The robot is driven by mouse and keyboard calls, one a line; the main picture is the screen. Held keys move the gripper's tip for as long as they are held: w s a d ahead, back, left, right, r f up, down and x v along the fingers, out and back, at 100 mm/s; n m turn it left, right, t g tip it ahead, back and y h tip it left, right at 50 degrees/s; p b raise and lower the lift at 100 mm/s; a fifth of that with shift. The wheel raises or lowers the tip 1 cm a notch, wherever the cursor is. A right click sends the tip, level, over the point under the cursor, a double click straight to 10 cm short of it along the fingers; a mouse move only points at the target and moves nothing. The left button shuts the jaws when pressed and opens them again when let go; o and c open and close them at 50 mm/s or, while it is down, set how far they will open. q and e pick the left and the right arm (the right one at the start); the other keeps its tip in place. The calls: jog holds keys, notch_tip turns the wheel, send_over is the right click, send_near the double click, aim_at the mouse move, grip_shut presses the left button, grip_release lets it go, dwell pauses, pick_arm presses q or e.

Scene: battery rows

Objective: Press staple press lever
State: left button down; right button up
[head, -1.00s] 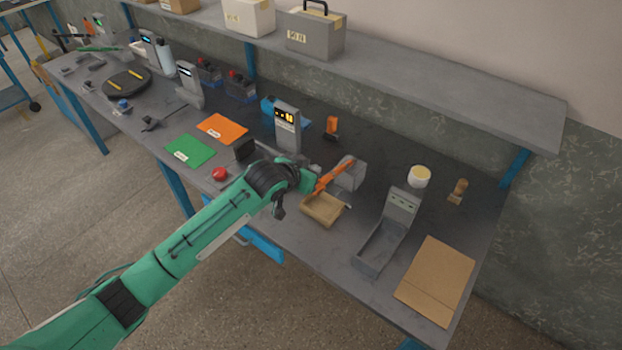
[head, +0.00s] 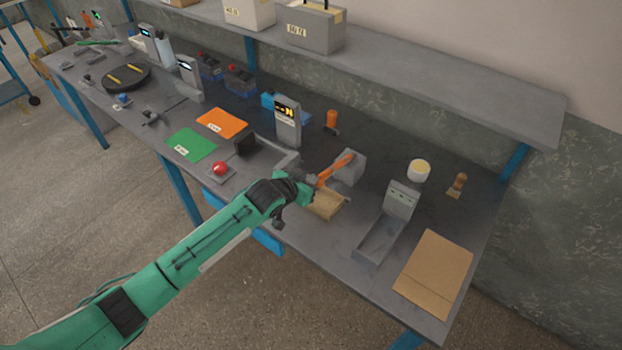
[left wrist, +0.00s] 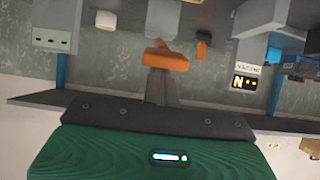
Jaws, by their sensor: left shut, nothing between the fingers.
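The staple press is a grey block (head: 351,167) near the front edge of the bench, right of centre in the head view. Its orange lever (head: 337,166) slopes down toward my left gripper (head: 312,186). The gripper is shut and empty, at the lever's lower end; whether it touches is hard to tell. A small tan box (head: 328,203) lies below the lever. In the left wrist view the shut fingers (left wrist: 162,88) point at the orange lever (left wrist: 166,60), with the grey press block (left wrist: 163,18) behind it. My right gripper is not in view.
A grey display post (head: 288,122) stands behind left, beside a grey tray (head: 272,152) and a red button (head: 220,169). To the right are a grey stand with a trough (head: 380,235), a white cup (head: 419,171) and flat cardboard (head: 435,273). A shelf (head: 440,95) overhangs the back.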

pick_arm(q)
notch_tip(320, 180, down, 9)
jog(key=s+a+t+h+b, duration=0.1)
jog(key=s+b, duration=0.1)
jog(key=b, duration=0.4)
jog(key=shift+r+t, duration=0.2)
jog(key=shift+t, duration=0.1)
jog(key=shift+a+f, duration=0.1)
notch_tip(320, 180, up, 6)
jog(key=p, duration=0.4)
jog(key=f+b+v, duration=0.1)
jog(key=b+v, duration=0.2)
jog(key=v, duration=0.6)
jog(key=shift+s+a, duration=0.15)
jog(key=shift+a, duration=0.2)
jog(key=shift+s, duration=0.1)
